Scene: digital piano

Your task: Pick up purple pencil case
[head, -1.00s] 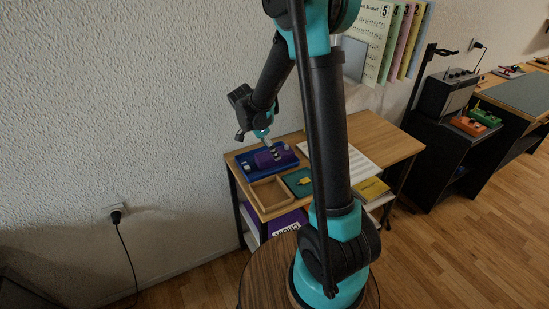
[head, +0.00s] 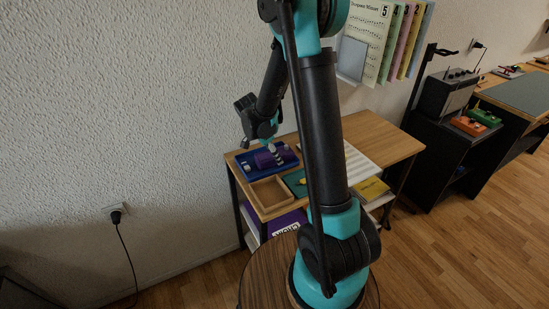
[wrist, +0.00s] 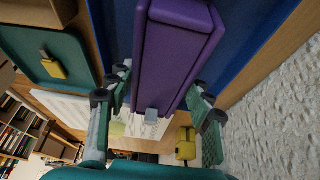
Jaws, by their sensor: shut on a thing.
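The purple pencil case (head: 264,161) is at the blue tray (head: 245,170) on the small wooden desk. In the wrist view the long purple case (wrist: 175,60) runs between my fingers, with a small grey tab at its near end. My gripper (head: 272,149) is above the case in the head view. In the wrist view my gripper (wrist: 160,108) has a finger on each side of the case and is shut on it. The blue tray surface (wrist: 245,40) shows beside and behind the case. I cannot tell whether the case is clear of the tray.
An empty wooden tray (head: 270,193) and a green tray (head: 292,178) with a yellow item lie close in front. White sheets (head: 358,163) lie to the right. The textured wall (head: 130,100) is close behind the desk. The desk's right end (head: 385,140) is clear.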

